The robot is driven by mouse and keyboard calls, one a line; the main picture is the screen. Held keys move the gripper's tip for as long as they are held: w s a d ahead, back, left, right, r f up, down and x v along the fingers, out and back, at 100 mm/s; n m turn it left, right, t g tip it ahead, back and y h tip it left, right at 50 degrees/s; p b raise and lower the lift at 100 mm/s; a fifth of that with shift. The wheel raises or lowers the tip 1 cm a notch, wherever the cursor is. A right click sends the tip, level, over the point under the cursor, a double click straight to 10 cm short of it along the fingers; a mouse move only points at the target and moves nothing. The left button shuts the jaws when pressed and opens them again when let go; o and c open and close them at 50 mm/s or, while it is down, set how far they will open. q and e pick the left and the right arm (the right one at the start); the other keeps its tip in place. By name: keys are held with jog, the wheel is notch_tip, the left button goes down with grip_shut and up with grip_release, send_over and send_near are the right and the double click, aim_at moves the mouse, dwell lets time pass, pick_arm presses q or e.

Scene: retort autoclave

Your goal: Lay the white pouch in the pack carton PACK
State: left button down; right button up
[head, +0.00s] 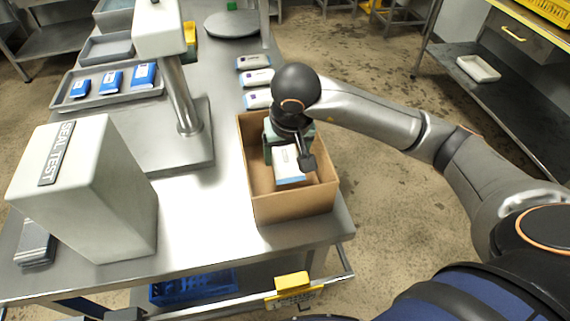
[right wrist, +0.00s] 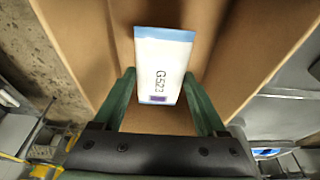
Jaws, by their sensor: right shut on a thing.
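The white pouch (head: 289,168) has pale blue ends. It also shows in the right wrist view (right wrist: 163,62), marked G523. My right gripper (head: 287,153) is shut on it, with a green finger on each side in the right wrist view (right wrist: 161,84). The open brown pack carton (head: 295,207) stands at the bench's right edge. Gripper and pouch are within its opening; the carton walls surround the pouch in the right wrist view (right wrist: 85,50). Whether the pouch touches the carton floor I cannot tell. My left gripper is out of view.
Several white pouches (head: 258,78) lie in a row behind the carton. A grey tray (head: 108,96) with blue pouches is at the back left. A metal post stand (head: 186,100) and a SEAL TEST box (head: 95,190) stand left of the carton, with bare bench between.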

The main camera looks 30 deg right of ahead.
aim_at(287, 160)
notch_tip(287, 160, down, 4)
jog(key=shift+r, duration=0.1)
jog(key=shift+f, duration=0.25)
jog(key=o, duration=1.4)
jog(key=shift+r, duration=0.1)
jog(key=shift+c, duration=0.2)
jog(key=shift+r, duration=0.3)
jog(key=p+v, duration=0.1)
jog(key=v, duration=1)
jog(key=shift+s+r, duration=0.15)
jog(key=shift+r, duration=0.15)
